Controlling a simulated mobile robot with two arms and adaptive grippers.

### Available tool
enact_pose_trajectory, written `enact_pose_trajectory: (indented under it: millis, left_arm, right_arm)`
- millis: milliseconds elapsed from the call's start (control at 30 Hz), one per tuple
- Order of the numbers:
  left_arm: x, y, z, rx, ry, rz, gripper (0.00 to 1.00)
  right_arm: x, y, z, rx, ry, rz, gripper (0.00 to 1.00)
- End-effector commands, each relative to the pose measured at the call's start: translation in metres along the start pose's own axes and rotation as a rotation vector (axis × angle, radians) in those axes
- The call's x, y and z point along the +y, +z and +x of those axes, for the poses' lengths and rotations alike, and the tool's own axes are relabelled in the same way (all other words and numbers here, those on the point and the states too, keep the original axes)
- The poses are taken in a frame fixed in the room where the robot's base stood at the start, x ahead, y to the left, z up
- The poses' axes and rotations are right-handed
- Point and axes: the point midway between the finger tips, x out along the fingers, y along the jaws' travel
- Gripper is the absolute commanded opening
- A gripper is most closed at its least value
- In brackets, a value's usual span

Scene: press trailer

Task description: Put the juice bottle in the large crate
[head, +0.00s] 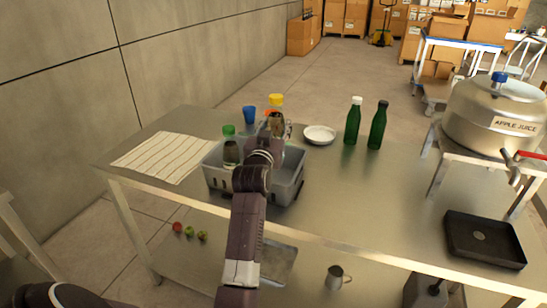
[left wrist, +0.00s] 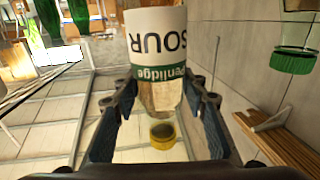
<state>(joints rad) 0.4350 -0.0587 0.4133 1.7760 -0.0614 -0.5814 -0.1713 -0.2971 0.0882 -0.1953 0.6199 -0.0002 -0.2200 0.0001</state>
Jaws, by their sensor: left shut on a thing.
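A clear bottle with a yellow cap (head: 276,99) and a white label reading "SOUR" is likely the juice bottle. It also shows in the left wrist view (left wrist: 158,60), upside down there, between both fingers. My left gripper (head: 268,143) is shut on it and holds it about upright at the back of the grey crate (head: 287,190). My wrist hides its lower part, so I cannot tell its height over the crate. The crate stands on the metal table and holds a green-capped bottle (head: 230,152) at its left. My right gripper is not in view.
A blue cup (head: 249,114) and a white plate (head: 320,134) stand behind the crate. Two green bottles (head: 353,122) (head: 377,126) stand right of the plate. A striped cloth (head: 163,157) lies left. A black tray (head: 484,239) and a large juice pot (head: 495,112) are at right. The table's middle right is clear.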

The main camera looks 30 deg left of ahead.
Motion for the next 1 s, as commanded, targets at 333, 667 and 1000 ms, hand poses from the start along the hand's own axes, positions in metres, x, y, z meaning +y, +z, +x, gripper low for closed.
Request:
enact_pose_trajectory:
  millis: [333, 667, 1000]
  left_arm:
    - [0.000, 0.058, 0.001, 0.008, 0.000, -0.001, 0.00]
    - [0.000, 0.096, 0.001, 0.005, 0.000, 0.001, 0.00]
    - [0.000, 0.103, 0.000, 0.009, 0.000, -0.001, 0.00]
  right_arm:
    - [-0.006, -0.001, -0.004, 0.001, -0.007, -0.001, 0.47]
    - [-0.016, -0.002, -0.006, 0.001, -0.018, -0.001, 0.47]
    - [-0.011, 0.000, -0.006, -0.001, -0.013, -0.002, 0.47]
